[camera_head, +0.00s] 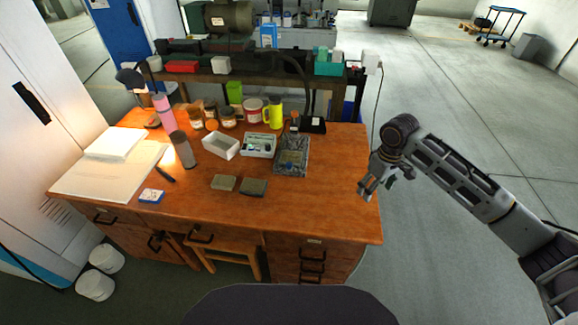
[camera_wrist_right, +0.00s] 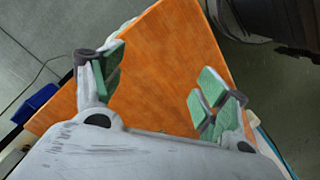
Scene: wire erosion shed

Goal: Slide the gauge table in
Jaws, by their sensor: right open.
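The wooden table (camera_head: 330,205) has an orange top, with drawers (camera_head: 312,265) on its right side and handles on its left. No separate thing is clearly marked as the gauge table. A small wooden stool or frame (camera_head: 248,262) shows in the knee space under the top, partly hidden. My right gripper (camera_head: 372,186) is at the table's right edge, seemingly just above it. In the right wrist view its green-padded fingers (camera_wrist_right: 160,78) are spread apart and empty, with the orange table top (camera_wrist_right: 165,45) beyond them. My left gripper is not in view.
Jars (camera_head: 228,118), a grey tray (camera_head: 292,156), a white box (camera_head: 220,146), two grey blocks (camera_head: 253,187) and papers (camera_head: 105,165) are on the table. White buckets (camera_head: 95,286) stand at the left. A bench is behind. Floor (camera_head: 450,110) at the right is open.

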